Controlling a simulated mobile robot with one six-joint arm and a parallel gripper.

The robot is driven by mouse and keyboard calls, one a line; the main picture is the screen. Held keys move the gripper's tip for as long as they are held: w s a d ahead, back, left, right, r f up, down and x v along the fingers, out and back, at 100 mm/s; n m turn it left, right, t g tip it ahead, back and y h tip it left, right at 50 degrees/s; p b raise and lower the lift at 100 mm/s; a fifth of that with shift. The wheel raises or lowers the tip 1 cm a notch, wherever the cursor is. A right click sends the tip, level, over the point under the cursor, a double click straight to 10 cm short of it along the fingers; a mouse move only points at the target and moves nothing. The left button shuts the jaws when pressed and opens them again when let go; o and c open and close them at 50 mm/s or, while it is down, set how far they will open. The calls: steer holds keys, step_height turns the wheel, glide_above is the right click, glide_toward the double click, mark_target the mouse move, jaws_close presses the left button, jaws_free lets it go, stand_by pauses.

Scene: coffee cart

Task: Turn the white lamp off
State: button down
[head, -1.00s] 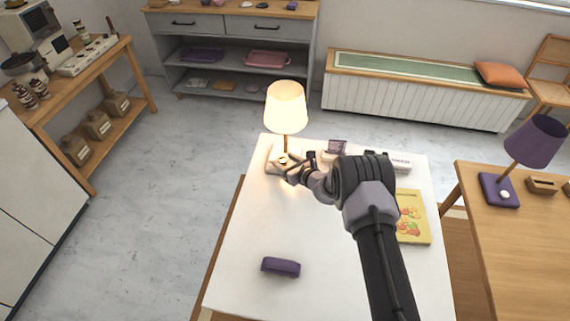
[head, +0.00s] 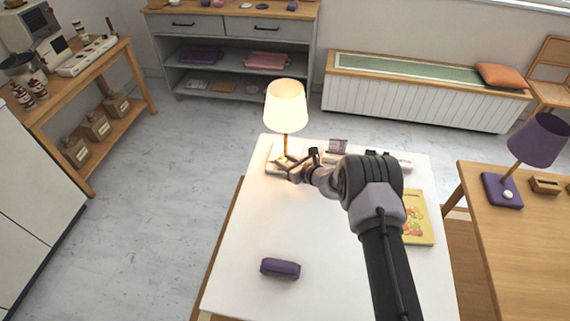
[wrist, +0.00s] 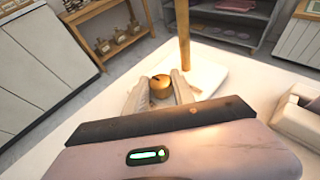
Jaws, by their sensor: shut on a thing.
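The white lamp (head: 286,104) stands lit at the far left of the white table. In the wrist view its wooden post (wrist: 184,35) rises from a pale square base (wrist: 208,77). A round brass-coloured knob (wrist: 160,85) on the base sits between my fingers. My gripper (head: 290,172) reaches the lamp base from the right. In the wrist view my gripper (wrist: 161,90) is shut on the knob, a finger at each side of it. The lower part of the knob is partly hidden by the fingers.
A purple case (head: 280,268) lies at the table's front left, and a yellow book (head: 416,218) lies at the right. A small purple item (head: 337,146) stands near the back edge. A purple lamp (head: 538,140) stands on the wooden table at right. The white table's middle left is clear.

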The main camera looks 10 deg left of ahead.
steer(key=n+g+b, duration=0.1)
steer(key=b, duration=0.1)
steer(key=f+n+g+y+b, duration=0.1)
steer(key=b, duration=0.2)
steer(key=shift+w+d+y, duration=0.15)
steer(key=shift+w+y, duration=0.05)
steer(key=shift+y, duration=0.1)
steer(key=n+g+b, duration=0.2)
steer(key=b, duration=0.1)
steer(key=shift+w+y+b, duration=0.1)
steer(key=shift+y+b, duration=0.2)
steer(key=shift+b, duration=0.05)
steer(key=shift+r+n+g+b, duration=0.2)
steer(key=shift+n+g+b, duration=0.2)
steer(key=shift+n+g, duration=0.15)
steer(key=shift+r+n+g+b, duration=0.2)
steer(key=shift+n+g+b, duration=0.25)
steer(key=shift+g, duration=0.2)
steer(key=shift+w+r+n+g+y, duration=0.1)
steer(key=shift+r+n+g+y, duration=0.05)
steer(key=shift+n+g+y, duration=0.15)
steer(key=c, duration=1.1)
jaws_free()
steer(key=shift+o, duration=0.2)
steer(key=p+v, duration=0.6)
steer(key=v, duration=1.1)
steer(key=shift+d+r, duration=0.15)
